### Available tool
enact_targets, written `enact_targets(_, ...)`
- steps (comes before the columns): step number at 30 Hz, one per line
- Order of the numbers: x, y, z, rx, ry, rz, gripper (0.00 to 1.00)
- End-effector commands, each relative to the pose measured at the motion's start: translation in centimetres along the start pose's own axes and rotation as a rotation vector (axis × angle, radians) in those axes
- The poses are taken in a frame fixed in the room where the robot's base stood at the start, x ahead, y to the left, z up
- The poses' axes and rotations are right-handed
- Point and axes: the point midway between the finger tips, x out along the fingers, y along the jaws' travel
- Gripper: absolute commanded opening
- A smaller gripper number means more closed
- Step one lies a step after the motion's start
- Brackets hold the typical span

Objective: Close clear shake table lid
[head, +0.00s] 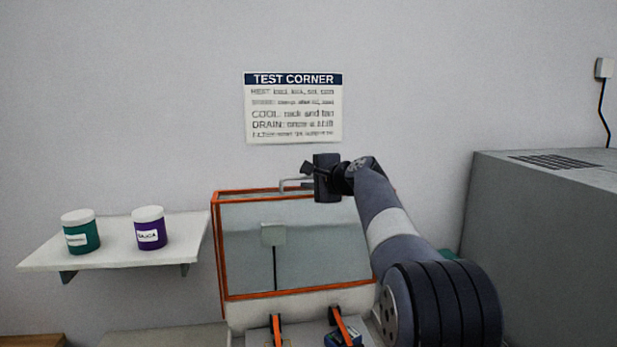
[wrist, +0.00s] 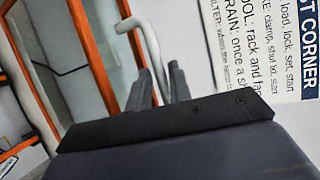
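The clear shake table lid (head: 290,245) stands raised, nearly upright, with an orange frame around a see-through panel. Its orange frame also shows in the wrist view (wrist: 92,55). A pale bent handle (head: 290,182) sticks out at the lid's top edge. My gripper (head: 308,172) is at this handle, right of its visible end. In the wrist view, the handle (wrist: 149,40) runs down between my two dark fingers, which are close together on either side of it. The fingers hide its lower part. Below the lid, the shake table (head: 300,325) shows two orange-and-black clamps.
A white shelf (head: 110,258) at left holds a green jar (head: 80,232) and a purple jar (head: 149,228). A large grey cabinet (head: 550,230) stands at right. A Test Corner sign (head: 293,108) hangs on the wall behind my gripper.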

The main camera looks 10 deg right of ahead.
Motion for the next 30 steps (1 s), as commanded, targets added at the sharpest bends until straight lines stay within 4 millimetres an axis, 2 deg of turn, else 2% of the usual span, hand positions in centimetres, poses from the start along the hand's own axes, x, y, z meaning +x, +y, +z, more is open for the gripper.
enact_targets(5, -0.01, 0.01, 0.01, 0.0, 0.0, 0.0, 0.18)
enact_targets(12, -0.03, 0.01, 0.01, 0.0, 0.0, 0.0, 0.0)
enact_targets(30, -0.07, 0.27, 0.44, -0.004, -0.001, -0.007, 0.0)
